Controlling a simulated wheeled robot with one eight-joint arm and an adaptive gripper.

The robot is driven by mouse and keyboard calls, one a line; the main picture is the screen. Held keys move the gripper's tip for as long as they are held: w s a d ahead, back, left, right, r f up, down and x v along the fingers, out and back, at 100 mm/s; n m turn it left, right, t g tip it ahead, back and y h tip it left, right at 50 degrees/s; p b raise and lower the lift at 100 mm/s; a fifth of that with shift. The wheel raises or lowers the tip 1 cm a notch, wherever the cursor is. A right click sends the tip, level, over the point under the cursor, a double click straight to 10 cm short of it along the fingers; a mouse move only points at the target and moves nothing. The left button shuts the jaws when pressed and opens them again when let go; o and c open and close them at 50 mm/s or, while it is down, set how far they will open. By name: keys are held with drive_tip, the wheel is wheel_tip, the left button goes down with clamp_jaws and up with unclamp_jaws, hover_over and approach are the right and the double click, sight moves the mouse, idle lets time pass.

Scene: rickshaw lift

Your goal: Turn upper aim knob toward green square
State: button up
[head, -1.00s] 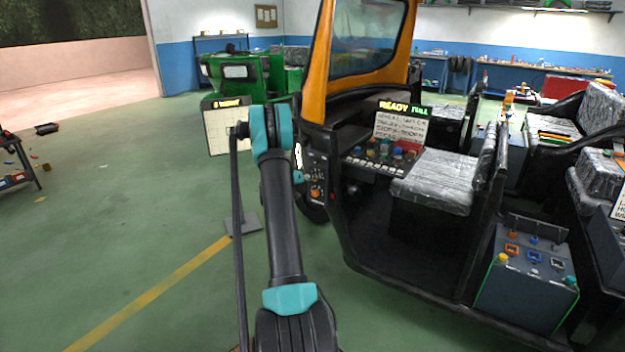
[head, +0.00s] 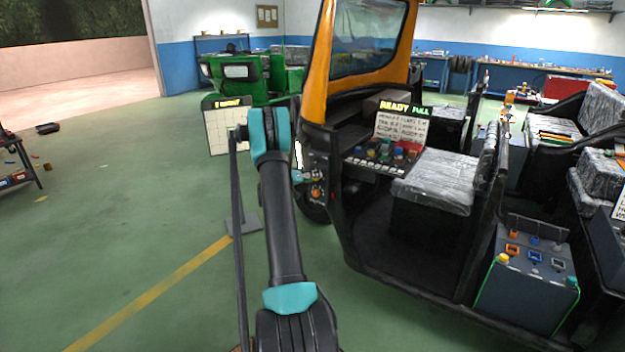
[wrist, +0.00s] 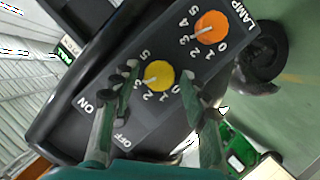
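In the wrist view a dark panel (wrist: 190,62) carries a yellow knob (wrist: 158,74) and an orange knob (wrist: 210,27), each with a number scale. "LAMP" is printed beside the orange one. My gripper (wrist: 162,92) is open, with one finger on each side of the yellow knob; gaps show, and contact cannot be told. In the head view my gripper (head: 312,175) is at the side panel of the orange-framed rickshaw (head: 318,75), just above the orange knob (head: 316,192). The yellow knob is hidden there. I cannot make out a green square.
A pale gridded board (head: 228,130) stands on the floor left of my arm. The rickshaw seat (head: 440,180) and a box of colored controls (head: 527,280) are to the right. The green floor at left is mostly clear.

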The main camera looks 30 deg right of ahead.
drive_tip(key=shift+a, duration=0.1)
drive_tip(key=v, duration=1.1)
drive_tip(key=shift+a, duration=0.4)
drive_tip(key=shift+s+r, duration=0.1)
drive_tip(key=shift+r, duration=0.05)
drive_tip(key=s+a+r+n+t+y, duration=0.1)
drive_tip(key=s+a+r+n+y, duration=0.15)
drive_tip(key=s+a, duration=0.6)
drive_tip(key=s+a+r+n+y, duration=0.15)
drive_tip(key=s+a+y, duration=0.25)
drive_tip(key=s+a, duration=0.45)
drive_tip(key=s+a+f+n+y, duration=0.2)
drive_tip(key=s+a+y, duration=0.2)
drive_tip(key=s+a, duration=0.7)
drive_tip(key=s+a+f+n+t+y, duration=0.1)
drive_tip(key=s+a+f+n+y, duration=0.1)
drive_tip(key=s+a, duration=0.8)
drive_tip(key=shift+s+a+f+n+y, duration=0.3)
drive_tip(key=shift+s+a+f+y, duration=0.15)
drive_tip(key=shift+f+y, duration=0.3)
drive_tip(key=shift+w+r, duration=0.1)
